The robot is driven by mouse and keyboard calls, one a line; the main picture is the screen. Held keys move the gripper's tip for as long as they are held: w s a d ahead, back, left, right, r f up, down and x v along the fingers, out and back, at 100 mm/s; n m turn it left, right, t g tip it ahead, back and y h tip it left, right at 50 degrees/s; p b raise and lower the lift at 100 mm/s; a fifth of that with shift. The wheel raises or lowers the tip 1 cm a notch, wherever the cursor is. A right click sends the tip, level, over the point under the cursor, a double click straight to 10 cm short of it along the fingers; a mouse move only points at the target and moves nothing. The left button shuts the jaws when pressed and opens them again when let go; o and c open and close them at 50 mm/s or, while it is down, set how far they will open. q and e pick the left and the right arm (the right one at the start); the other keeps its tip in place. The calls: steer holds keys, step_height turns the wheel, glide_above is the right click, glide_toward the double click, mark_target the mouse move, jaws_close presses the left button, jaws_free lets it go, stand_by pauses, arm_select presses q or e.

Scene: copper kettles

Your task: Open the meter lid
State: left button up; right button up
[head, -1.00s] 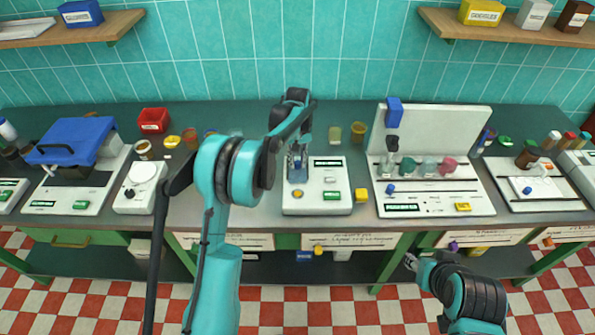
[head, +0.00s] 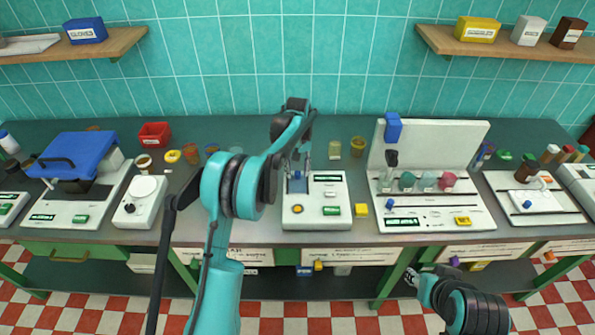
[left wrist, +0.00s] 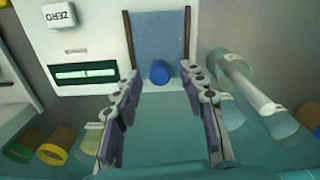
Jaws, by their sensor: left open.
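The meter (head: 330,217) is a white box in the middle of the bench with a display, buttons and an orange knob. Its grey-blue lid (head: 297,186) lies at the meter's left side and looks closed. In the left wrist view the lid (left wrist: 160,38) lies between two brown rails, with a round blue knob (left wrist: 160,72) at its near edge. My left gripper (head: 297,160) is above the lid's back end. In the left wrist view its open fingers (left wrist: 161,78) stand on either side of the knob; contact cannot be told. My right gripper (head: 411,277) is low in front of the bench.
A white rack device with an upright back panel (head: 445,147) stands further right. A device with a blue cover (head: 80,155) is far left. Jars (head: 357,146) stand behind the meter.

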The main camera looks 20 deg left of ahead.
mark_target(297, 172)
arm_select(q)
step_height(297, 172, up, 11)
steer(key=shift+r, duration=0.2)
stand_by(0.3)
steer(key=s+d+r+m+t+b, duration=0.1)
steer(key=s+r+t, duration=0.15)
steer(key=s, duration=0.65)
steer(key=s+d+r+m+t+b, duration=0.15)
steer(key=s+r, duration=0.25)
steer(key=s, duration=0.5)
steer(key=s+f+m+t, duration=0.1)
steer(key=s+f, duration=0.3)
steer(key=s, duration=0.4)
steer(key=s+f+m+t, duration=0.1)
steer(key=s+f+t, duration=0.1)
steer(key=s+f, duration=0.3)
steer(key=s, duration=0.4)
steer(key=shift+d, duration=0.3)
